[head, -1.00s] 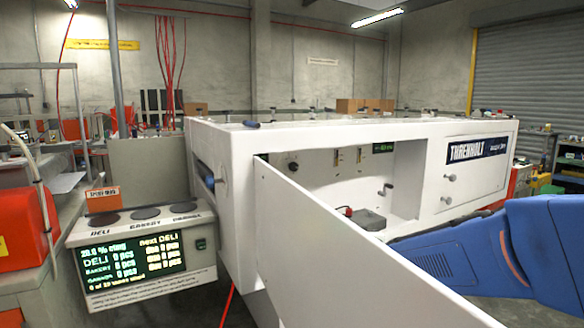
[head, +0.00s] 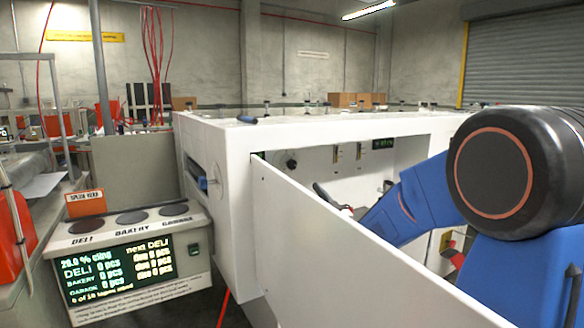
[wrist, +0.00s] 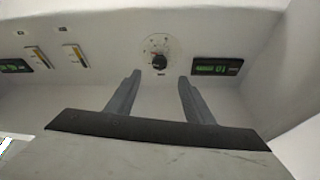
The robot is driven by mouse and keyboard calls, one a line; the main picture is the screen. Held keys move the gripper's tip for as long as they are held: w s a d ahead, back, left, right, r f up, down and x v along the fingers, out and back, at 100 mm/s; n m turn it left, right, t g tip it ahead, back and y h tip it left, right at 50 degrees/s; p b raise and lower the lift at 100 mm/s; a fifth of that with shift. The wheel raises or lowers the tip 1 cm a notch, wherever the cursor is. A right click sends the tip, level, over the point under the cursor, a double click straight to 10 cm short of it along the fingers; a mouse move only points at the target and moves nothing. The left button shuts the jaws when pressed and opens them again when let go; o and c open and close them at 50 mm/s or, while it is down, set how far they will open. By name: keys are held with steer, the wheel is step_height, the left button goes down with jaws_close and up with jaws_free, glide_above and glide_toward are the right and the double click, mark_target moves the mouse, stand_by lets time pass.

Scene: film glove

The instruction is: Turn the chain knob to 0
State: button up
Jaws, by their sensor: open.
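A round black knob (wrist: 159,61) on a pale dial plate sits on the white panel in the wrist view. The markings round it and its label are too small to read, so I cannot tell its setting. In the head view a dark knob (head: 292,163) shows in the machine's recess. My gripper (wrist: 160,77) is open and empty. Its two fingers lie either side of the knob in the picture, apparently short of it. In the head view my gripper (head: 322,192) is partly hidden behind the open white door.
The open white door (head: 350,250) stands between my body and the recess. A console with a lit screen (head: 118,270) stands at the left. The white machine's edge (head: 330,130) runs above the recess.

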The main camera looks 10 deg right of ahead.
mark_target(293, 167)
steer(key=x, duration=1.3)
steer(key=shift+w+r, duration=0.1)
steer(key=shift+w, duration=0.15)
steer(key=c, duration=1.1)
